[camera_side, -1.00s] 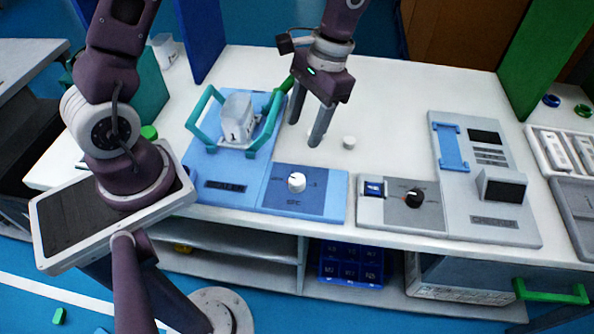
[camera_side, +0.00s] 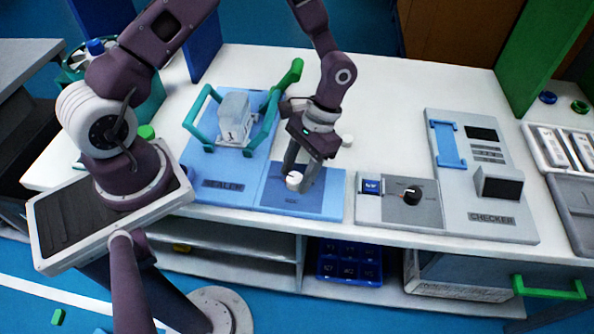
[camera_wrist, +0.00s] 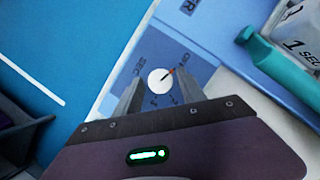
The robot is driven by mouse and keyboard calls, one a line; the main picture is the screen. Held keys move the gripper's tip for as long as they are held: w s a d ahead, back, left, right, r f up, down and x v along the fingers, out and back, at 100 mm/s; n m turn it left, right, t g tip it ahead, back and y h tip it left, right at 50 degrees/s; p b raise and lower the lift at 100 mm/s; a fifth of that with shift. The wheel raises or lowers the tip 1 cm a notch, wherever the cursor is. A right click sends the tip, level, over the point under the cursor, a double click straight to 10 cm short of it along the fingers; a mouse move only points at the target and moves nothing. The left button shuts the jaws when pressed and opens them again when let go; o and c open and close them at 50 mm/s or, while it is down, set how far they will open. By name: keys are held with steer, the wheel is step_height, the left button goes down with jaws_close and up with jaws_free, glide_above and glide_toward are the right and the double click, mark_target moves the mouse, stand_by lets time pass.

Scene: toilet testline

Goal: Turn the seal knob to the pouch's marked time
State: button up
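The white seal knob (camera_side: 294,181) stands on the dark blue panel of the sealer (camera_side: 222,186). In the wrist view the knob (camera_wrist: 159,81) has an orange pointer aimed up and right, toward lettering that looks like OFF. Other dial marks are partly hidden. The pouch (camera_side: 234,118) stands in the sealer's teal frame and shows a 1; in the wrist view the pouch (camera_wrist: 302,40) reads "1 SEC". My gripper (camera_side: 299,180) is low at the knob, its fingers open on either side. In the wrist view gaps show between the knob and both fingers (camera_wrist: 158,92).
A teal frame (camera_wrist: 275,62) with a green handle (camera_side: 288,74) rises just left of my gripper in the side view. A grey unit with a black knob (camera_side: 412,196) and the checker (camera_side: 480,190) stand to the right.

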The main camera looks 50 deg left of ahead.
jaws_close()
steer(key=shift+m, duration=0.4)
steer(key=m+y, duration=0.2)
steer(key=m, duration=0.2)
steer(key=shift+d+m, duration=0.15)
steer(key=shift+m, duration=0.15)
steer(key=m+t+y, duration=0.1)
steer(key=m, duration=0.3)
steer(key=shift+s+d, duration=0.1)
steer(key=shift+m+t, duration=0.3)
steer(key=shift+o, duration=1.5)
jaws_free()
